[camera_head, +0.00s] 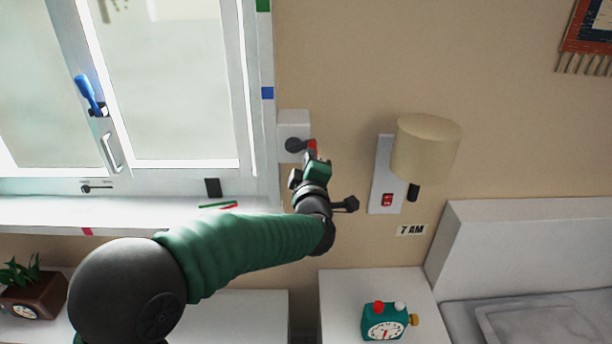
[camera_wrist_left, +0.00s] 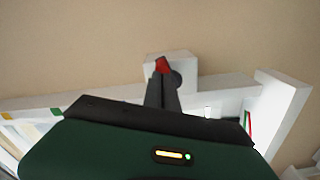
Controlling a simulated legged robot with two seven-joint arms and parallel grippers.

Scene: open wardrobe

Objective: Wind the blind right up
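A white winder box (camera_head: 293,128) is fixed to the wall just right of the window frame. Its dark round crank hub (camera_head: 294,145) carries a red handle (camera_head: 312,147). My left gripper (camera_head: 312,157) reaches up to the handle from below. In the left wrist view, my left gripper's dark fingers (camera_wrist_left: 163,80) are close together with the red handle (camera_wrist_left: 162,65) at their tips, in front of the white box (camera_wrist_left: 185,66). They look shut on it. No blind cloth can be made out over the window panes (camera_head: 165,80). My right gripper is not in view.
A wall lamp (camera_head: 425,148) with a red switch is right of the winder. A teal alarm clock (camera_head: 384,321) stands on a white bedside table (camera_head: 340,300) beside the bed. The window frame bears green, blue (camera_head: 267,93) and pink marks. A potted plant (camera_head: 25,290) is lower left.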

